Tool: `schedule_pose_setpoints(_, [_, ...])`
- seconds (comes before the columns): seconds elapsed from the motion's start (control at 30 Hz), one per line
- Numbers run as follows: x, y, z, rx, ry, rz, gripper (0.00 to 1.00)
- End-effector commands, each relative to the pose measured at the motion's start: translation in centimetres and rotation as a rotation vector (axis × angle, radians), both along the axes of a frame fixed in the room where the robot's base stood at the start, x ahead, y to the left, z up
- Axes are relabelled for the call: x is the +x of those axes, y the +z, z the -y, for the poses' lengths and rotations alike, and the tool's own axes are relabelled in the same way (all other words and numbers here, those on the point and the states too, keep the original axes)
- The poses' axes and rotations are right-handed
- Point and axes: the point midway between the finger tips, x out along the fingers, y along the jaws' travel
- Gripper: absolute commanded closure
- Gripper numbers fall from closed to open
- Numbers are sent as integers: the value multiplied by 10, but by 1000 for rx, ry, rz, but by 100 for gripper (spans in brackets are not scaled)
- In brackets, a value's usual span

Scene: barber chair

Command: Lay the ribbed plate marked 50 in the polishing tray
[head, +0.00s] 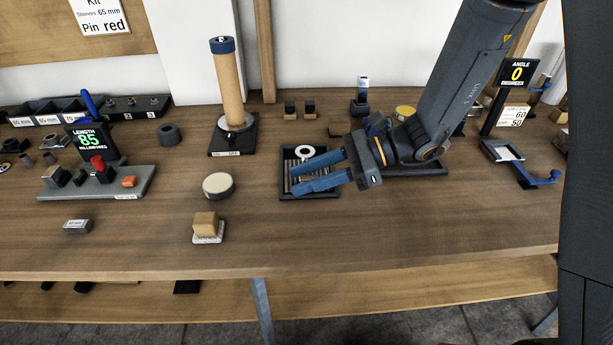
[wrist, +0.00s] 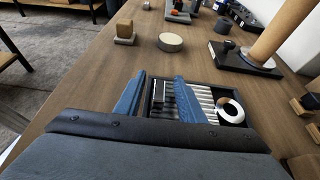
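A black-rimmed tray (head: 283,194) sits mid-table; it also shows in the wrist view (wrist: 245,104). Pale ribs or bars (wrist: 201,97) and a white ring (wrist: 231,110) lie in it; the ring also shows in the head view (head: 305,152). I cannot tell whether the ribs belong to a separate plate, and no 50 mark is readable on them. In the wrist view a small grey-and-dark piece (wrist: 161,92) shows between the fingers, apparently not gripped. No label names the polishing tray.
A round pale-topped puck (head: 218,185) and a wooden block on a white pad (head: 206,224) stand left of the tray. A tall wooden post (head: 229,88) rises behind. A blue-handled device (head: 503,150) is at right, below an angle display (head: 517,73). The front table strip is clear.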

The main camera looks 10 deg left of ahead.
Motion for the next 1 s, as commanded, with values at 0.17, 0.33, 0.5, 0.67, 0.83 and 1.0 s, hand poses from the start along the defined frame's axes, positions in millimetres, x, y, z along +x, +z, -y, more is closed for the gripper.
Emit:
schedule_pose_setpoints(0.17, [0,0,1,-1,0,-1,64])
schedule_pose_setpoints(0.33, [5,7,16,0,-3,1,64])
schedule_pose_setpoints(0.5, [11,18,42,1,-3,2,64])
schedule_pose_setpoints(0.67, [15,26,61,0,-3,1,64])
schedule_pose_setpoints(0.83, [17,30,69,0,-1,0,64])
schedule_pose_setpoints(1.0, [17,31,70,0,0,0,64])
